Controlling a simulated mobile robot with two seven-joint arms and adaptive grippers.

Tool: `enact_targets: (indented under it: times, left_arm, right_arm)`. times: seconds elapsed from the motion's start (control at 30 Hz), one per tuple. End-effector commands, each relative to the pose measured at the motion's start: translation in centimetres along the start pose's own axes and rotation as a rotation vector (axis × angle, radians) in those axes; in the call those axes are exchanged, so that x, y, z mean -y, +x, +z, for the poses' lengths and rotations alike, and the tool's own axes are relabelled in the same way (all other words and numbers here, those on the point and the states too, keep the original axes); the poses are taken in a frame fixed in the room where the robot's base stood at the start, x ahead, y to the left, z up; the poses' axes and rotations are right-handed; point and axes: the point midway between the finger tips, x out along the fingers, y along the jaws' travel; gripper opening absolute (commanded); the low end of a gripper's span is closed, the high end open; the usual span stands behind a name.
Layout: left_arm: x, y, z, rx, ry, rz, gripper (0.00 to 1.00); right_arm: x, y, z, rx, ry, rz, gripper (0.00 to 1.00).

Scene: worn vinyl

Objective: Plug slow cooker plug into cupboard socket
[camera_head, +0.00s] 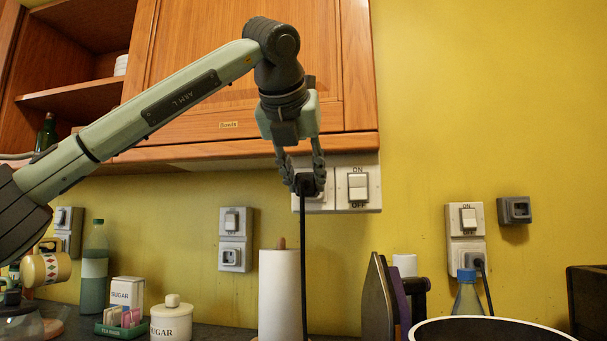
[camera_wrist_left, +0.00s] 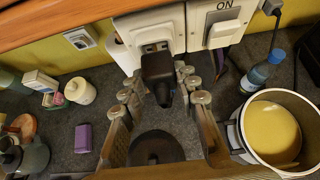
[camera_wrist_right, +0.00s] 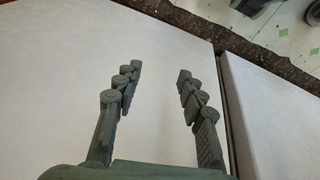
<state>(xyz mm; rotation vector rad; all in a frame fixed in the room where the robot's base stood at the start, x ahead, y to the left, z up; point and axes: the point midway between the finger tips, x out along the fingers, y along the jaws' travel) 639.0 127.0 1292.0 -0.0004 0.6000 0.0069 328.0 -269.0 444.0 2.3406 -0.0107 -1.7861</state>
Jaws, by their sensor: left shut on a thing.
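The black slow cooker plug (camera_head: 305,184) is between the fingers of my left gripper (camera_head: 304,180), shut on it. Its black cord (camera_head: 303,265) hangs straight down. The cupboard socket (camera_head: 327,190) is a white plate under the cupboard, right behind the plug. In the left wrist view the plug (camera_wrist_left: 158,72) is at the socket face (camera_wrist_left: 125,28), with part of the socket's openings showing above it; I cannot tell whether they touch. A round white-rimmed pot (camera_wrist_left: 270,130), perhaps the slow cooker, stands at the right. My right gripper (camera_wrist_right: 158,85) is open and empty over a pale surface.
A switch marked ON and OFF (camera_head: 358,187) sits beside the socket. The wooden cupboard (camera_head: 240,70) is just above. Below are a paper roll (camera_head: 279,295), an iron (camera_head: 377,295), a sugar jar (camera_head: 171,320) and a blue-capped bottle (camera_head: 467,295). Other wall sockets (camera_head: 235,240) lie apart.

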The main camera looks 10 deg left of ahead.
Motion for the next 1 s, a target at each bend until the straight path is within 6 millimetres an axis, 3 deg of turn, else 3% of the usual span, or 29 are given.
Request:
enact_targets:
  times: [1.0]
  left_arm:
    - [-0.1,1.3,1.0,0.004,-0.002,0.001,0.00]
  right_arm:
    - [-0.1,-0.8,-0.2,0.000,0.000,0.000,0.40]
